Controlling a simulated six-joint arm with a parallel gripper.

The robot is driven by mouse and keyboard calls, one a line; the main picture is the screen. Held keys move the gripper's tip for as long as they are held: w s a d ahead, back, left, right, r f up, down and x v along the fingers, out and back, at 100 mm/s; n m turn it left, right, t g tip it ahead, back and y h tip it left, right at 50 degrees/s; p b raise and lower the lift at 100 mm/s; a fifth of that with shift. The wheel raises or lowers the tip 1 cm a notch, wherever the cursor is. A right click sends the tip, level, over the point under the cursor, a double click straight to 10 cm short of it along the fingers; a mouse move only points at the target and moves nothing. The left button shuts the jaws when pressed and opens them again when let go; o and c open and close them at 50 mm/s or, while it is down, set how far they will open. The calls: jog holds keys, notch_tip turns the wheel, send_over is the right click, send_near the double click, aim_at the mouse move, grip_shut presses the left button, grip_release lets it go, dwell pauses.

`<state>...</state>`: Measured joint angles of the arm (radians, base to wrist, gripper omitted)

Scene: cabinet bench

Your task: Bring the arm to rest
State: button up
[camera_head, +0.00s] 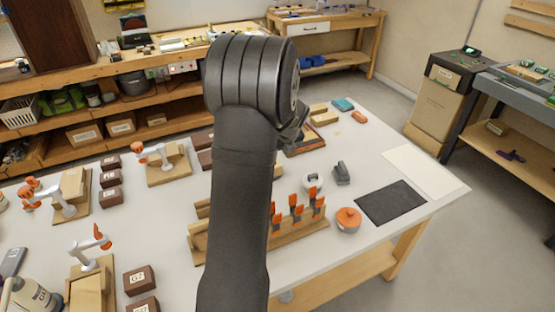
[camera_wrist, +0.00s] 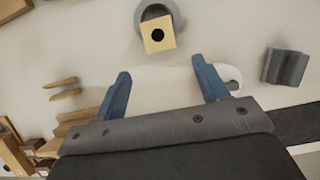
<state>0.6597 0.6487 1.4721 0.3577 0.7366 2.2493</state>
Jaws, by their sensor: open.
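My arm rises through the middle of the head view and bends over at the top. My gripper is mostly hidden behind it there; only a dark part shows at its right edge. In the wrist view my gripper (camera_wrist: 163,88) has its two blue fingers wide apart, with nothing between them. Ahead of the fingers is a pale wooden block (camera_wrist: 158,45) with a black hole, at a grey round piece (camera_wrist: 142,14). A white rounded piece (camera_wrist: 235,73) shows beside the right finger, partly hidden by it.
Small white-and-orange arms (camera_head: 152,155) and brown boxes (camera_head: 139,279) stand at left. A white sheet (camera_head: 424,172) lies clear at right.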

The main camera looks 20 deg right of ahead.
jog(key=shift+v, duration=0.9)
jog(key=x, duration=1.2)
jog(key=shift+f, duration=0.3)
jog(key=shift+r, duration=1.3)
